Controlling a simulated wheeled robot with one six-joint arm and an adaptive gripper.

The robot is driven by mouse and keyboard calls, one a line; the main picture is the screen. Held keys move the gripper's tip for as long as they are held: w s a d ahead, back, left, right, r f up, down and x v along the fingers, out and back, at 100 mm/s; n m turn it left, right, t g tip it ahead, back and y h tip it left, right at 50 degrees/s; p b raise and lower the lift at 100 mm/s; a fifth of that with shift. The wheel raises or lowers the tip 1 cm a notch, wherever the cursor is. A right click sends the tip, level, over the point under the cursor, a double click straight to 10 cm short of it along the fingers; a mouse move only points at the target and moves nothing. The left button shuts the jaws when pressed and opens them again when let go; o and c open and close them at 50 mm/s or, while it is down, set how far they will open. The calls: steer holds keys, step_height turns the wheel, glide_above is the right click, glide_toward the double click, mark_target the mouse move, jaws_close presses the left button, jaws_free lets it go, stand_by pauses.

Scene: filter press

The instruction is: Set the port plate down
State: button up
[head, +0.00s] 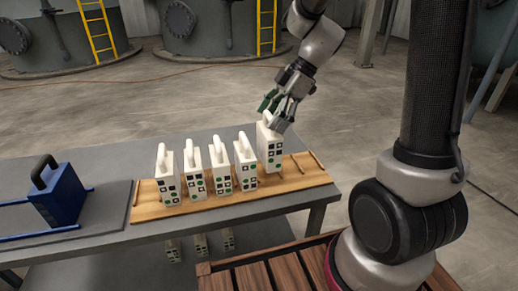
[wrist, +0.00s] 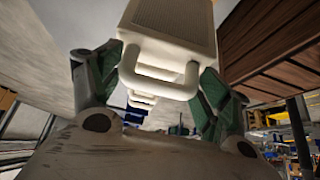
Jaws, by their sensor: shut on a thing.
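The port plate (head: 269,147) is a white block with black and green square marks on its front. My gripper (head: 275,106) is shut on it at its top, with the plate hanging below. In the wrist view the plate (wrist: 172,22) and its white loop handle sit between the two green-padded fingers (wrist: 160,75). The plate is over the right part of a wooden board (head: 150,190) on a grey table. Its bottom is at or slightly above the board; I cannot tell if they touch.
Several similar white plates (head: 220,170) stand upright in a row to the left on the board. Thin wooden strips lie on the bare board at the right. A blue block with a black handle (head: 60,195) stands on rails at far left. A slatted wooden surface (head: 285,272) is in front.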

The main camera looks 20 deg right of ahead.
mark_target(272, 135)
steer(key=shift+f, duration=2.95)
steer(key=o, duration=1.7)
steer(key=v, duration=1.1)
steer(key=shift+s+d+r+m+t+h, duration=0.75)
steer(key=shift+s+d+r+m+h, duration=0.55)
steer(key=shift+s+m, duration=1.8)
steer(key=shift+s+d+r+m+t+h, duration=0.8)
steer(key=shift+s+d+m, duration=0.85)
steer(key=shift+s+m, duration=1.45)
steer(key=shift+s+d+r+m+t+h, duration=0.65)
steer(key=shift+s+d+r+m+h, duration=0.7)
steer(key=shift+s+m, duration=1.7)
